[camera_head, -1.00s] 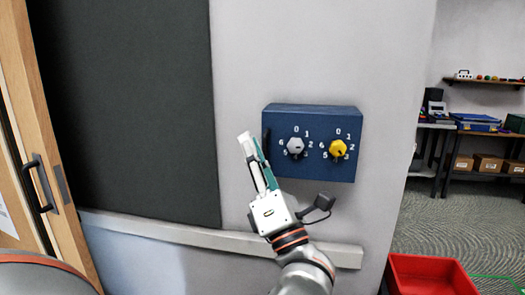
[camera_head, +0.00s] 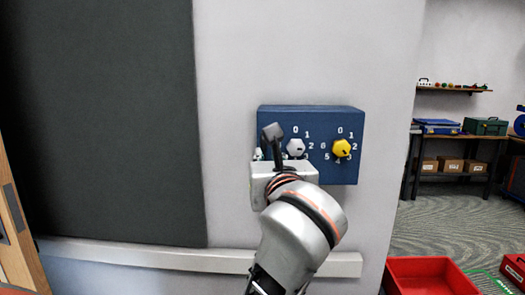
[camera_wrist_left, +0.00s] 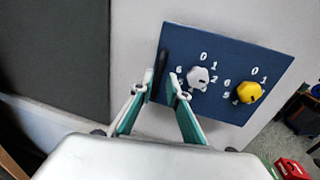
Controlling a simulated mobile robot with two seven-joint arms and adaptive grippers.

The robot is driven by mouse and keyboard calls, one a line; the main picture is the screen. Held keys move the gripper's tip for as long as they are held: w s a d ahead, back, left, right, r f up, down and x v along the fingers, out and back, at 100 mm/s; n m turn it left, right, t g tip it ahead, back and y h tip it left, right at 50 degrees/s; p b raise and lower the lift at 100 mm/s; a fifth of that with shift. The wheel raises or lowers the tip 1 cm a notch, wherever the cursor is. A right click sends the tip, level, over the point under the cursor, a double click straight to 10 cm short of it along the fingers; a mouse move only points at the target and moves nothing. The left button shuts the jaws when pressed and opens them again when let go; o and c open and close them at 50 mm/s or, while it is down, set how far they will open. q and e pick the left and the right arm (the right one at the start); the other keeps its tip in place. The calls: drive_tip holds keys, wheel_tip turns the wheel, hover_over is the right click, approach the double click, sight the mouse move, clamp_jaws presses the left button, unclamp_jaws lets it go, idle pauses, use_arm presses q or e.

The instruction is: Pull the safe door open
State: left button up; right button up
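The safe is a blue box (camera_head: 310,115) on the pale wall, also in the wrist view (camera_wrist_left: 225,50). Its front carries a grey-white dial (camera_head: 296,147) and a yellow dial (camera_head: 342,148), each ringed by white numbers. A dark upright handle (camera_wrist_left: 163,58) is at the left of the front in the wrist view. My left gripper (camera_wrist_left: 161,82) is open, its two fingertips on either side of the handle's lower part; contact cannot be told. In the head view my wrist hides most of its fingers. The safe door looks shut. My right gripper is not in view.
A dark panel (camera_head: 100,110) covers the wall at left, above a pale rail (camera_head: 150,253). A red bin (camera_head: 430,275) stands on the floor at lower right. Shelves with boxes (camera_head: 450,165) are at the far right. The wall right of the safe is clear.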

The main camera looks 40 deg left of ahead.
sight(263, 149)
use_arm(q)
drive_tip(key=b+x, duration=0.1)
drive_tip(key=x, duration=0.5)
drive_tip(key=shift+w+a, duration=0.25)
drive_tip(key=shift+a, duration=0.05)
clamp_jaws()
